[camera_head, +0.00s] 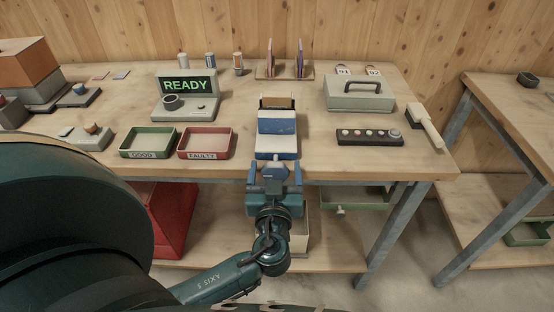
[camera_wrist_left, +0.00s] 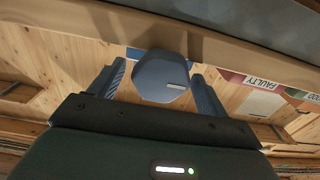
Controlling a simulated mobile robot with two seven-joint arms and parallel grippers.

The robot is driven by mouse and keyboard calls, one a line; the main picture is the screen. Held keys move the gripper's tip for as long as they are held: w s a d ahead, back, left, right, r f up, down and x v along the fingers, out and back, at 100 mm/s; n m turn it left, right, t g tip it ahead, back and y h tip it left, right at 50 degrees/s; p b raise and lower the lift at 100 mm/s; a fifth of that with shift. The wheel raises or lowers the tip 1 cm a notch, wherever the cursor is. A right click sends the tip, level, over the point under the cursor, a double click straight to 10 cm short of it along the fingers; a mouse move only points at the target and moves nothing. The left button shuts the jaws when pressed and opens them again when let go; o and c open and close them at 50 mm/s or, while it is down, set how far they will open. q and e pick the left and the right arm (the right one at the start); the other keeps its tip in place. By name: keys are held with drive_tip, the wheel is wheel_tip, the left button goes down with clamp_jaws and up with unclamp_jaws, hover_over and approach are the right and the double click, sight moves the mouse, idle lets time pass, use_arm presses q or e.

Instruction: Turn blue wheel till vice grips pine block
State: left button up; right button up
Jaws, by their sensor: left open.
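The blue and white vice (camera_head: 277,143) stands on the workbench near its front edge. A wood-coloured block, likely the pine block (camera_head: 277,102), shows behind the vice's blue front part; whether the jaw touches it I cannot tell. The blue wheel (camera_head: 275,173) is at the vice's front, at the bench edge. My left gripper (camera_head: 274,178) is at the wheel, its fingers open. In the left wrist view, the wheel (camera_wrist_left: 161,76) sits between the two spread fingers, with a visible gap to the left finger; contact on the right is unclear. My right gripper is out of view.
Green (camera_head: 148,143) and red (camera_head: 205,143) trays lie left of the vice, below a READY display (camera_head: 186,95). A button panel (camera_head: 369,137) and a grey case (camera_head: 359,94) are to the right. An open green drawer (camera_head: 353,199) juts out below the bench.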

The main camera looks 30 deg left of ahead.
use_arm(q)
drive_tip(key=shift+c, duration=0.5)
drive_tip(key=c, duration=0.9)
drive_tip(key=shift+f+m+b, duration=0.1)
drive_tip(key=shift+m+b, duration=0.4)
drive_tip(key=shift+b, duration=0.1)
drive_tip(key=shift+r+m, duration=0.2)
drive_tip(key=shift+m, duration=0.5)
